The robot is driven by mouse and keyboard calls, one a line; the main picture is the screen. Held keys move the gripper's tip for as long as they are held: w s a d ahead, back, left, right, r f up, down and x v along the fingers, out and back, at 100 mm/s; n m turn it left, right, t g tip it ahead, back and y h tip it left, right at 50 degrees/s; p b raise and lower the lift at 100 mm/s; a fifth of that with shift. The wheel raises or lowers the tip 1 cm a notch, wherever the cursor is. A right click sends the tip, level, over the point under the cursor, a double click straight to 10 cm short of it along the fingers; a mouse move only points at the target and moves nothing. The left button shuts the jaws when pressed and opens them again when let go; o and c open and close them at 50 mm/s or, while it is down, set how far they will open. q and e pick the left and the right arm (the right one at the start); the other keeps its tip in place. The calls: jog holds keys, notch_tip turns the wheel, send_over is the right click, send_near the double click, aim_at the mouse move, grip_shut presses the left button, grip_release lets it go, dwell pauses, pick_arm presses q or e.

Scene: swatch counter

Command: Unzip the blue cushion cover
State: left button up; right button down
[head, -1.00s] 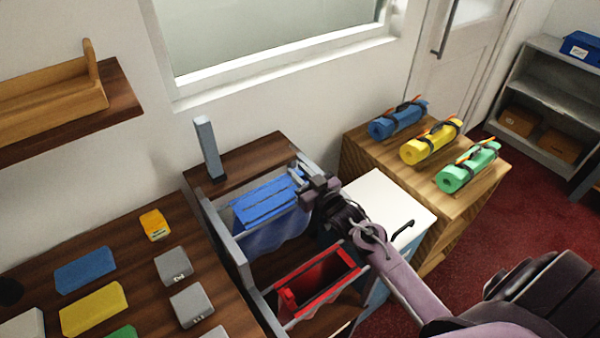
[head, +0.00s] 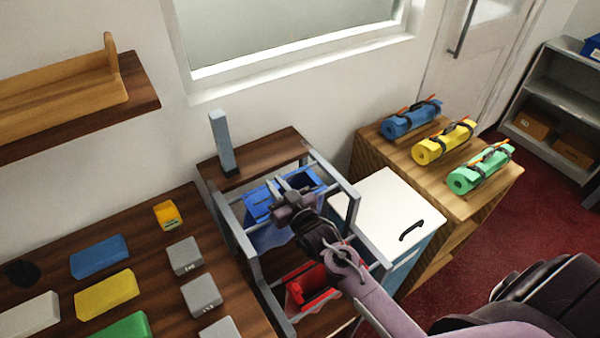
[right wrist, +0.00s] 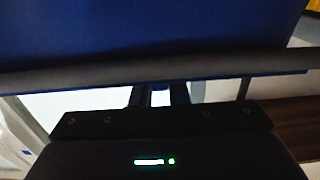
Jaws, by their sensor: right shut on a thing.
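The blue cushion cover (head: 262,236) hangs in a grey-railed rack, its top edge facing up. The top looks parted at the right, where a darker blue inside shows; the left part is flat. My right gripper (head: 279,187) is over the middle of that top edge, shut on the zip pull, which its fingers hide. In the right wrist view the blue cover (right wrist: 150,35) fills the top, behind a dark grey bar; the fingers (right wrist: 160,95) show only in part. My left gripper is not in view.
A red cover (head: 302,288) hangs in front in the same rack, partly behind my right arm. Grey rack rails (head: 343,195) stand close around the gripper. A white-topped cabinet (head: 385,205) is at the right, and a table with coloured blocks (head: 107,294) at the left.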

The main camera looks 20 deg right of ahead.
aim_at(253, 209)
jog(key=a, duration=0.5)
jog(key=s+a, duration=0.1)
jog(key=a, duration=0.1)
jog(key=shift+a, duration=0.2)
jog(key=c, duration=1.4)
grip_release()
jog(key=shift+s+a, duration=0.1)
jog(key=shift+a, duration=0.1)
jog(key=shift+d, duration=0.1)
jog(key=shift+s+d+f, duration=0.1)
jog(key=shift+s+f, duration=0.05)
jog(key=shift+s, duration=0.2)
jog(key=s, duration=0.2)
jog(key=s+b, duration=0.1)
jog(key=s, duration=0.1)
jog(key=s+b, duration=0.1)
jog(key=s, duration=0.2)
jog(key=shift+d, duration=0.4)
